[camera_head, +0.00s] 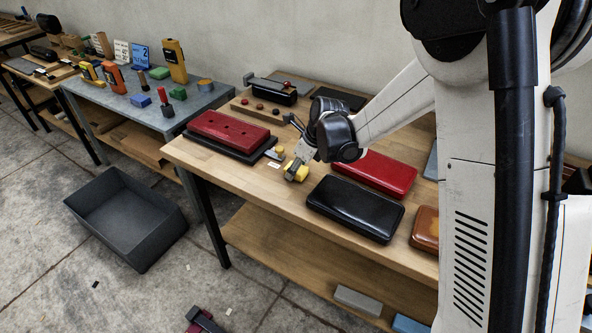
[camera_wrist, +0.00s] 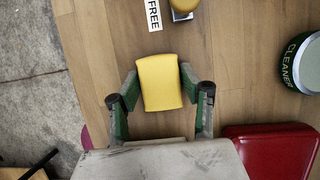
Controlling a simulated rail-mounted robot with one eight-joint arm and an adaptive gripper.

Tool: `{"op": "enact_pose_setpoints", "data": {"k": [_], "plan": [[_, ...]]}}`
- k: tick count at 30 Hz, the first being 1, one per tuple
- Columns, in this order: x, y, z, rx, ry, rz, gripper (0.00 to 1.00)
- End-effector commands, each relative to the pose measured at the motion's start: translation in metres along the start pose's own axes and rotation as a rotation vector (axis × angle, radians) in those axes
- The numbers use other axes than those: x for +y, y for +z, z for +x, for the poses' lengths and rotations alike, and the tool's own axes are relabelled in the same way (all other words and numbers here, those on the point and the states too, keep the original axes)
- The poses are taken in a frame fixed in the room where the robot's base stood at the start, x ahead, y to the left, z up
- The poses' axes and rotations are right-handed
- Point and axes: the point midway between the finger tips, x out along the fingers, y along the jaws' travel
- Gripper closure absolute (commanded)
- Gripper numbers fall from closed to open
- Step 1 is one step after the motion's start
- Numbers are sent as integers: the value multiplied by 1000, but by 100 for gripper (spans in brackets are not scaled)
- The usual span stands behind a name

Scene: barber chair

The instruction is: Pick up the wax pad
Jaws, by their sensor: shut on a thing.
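The wax pad, a yellow block, is between the two green-and-grey fingers of my gripper (camera_wrist: 161,88) in the wrist view. The fingers are shut on its left and right sides, and the pad (camera_wrist: 160,72) reaches out past their tips. In the head view my gripper (camera_head: 298,167) is low over the wooden bench near its front edge, with the yellow pad (camera_head: 301,174) at its tips. I cannot tell whether the pad touches the bench top or hangs just above it.
A yellow-topped knob (camera_wrist: 184,6) and a white "FREE" label (camera_wrist: 153,15) lie just beyond the pad. A cleaner can (camera_wrist: 303,64) stands right. Red pads (camera_head: 376,172) and a black pad (camera_head: 355,207) lie on the bench (camera_head: 205,168). A grey bin (camera_head: 125,217) is on the floor.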

Motion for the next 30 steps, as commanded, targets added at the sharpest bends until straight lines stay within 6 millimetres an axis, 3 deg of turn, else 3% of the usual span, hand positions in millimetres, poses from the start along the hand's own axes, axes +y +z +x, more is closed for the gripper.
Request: {"op": "enact_pose_setpoints", "data": {"k": [7,12,21,30], "plan": [[0,6,-14,0,0,0,82],[2,18,-42,0,0,-1,82],[68,54,-67,0,1,-4,82],[103,75,-83,1,0,-2,82]]}}
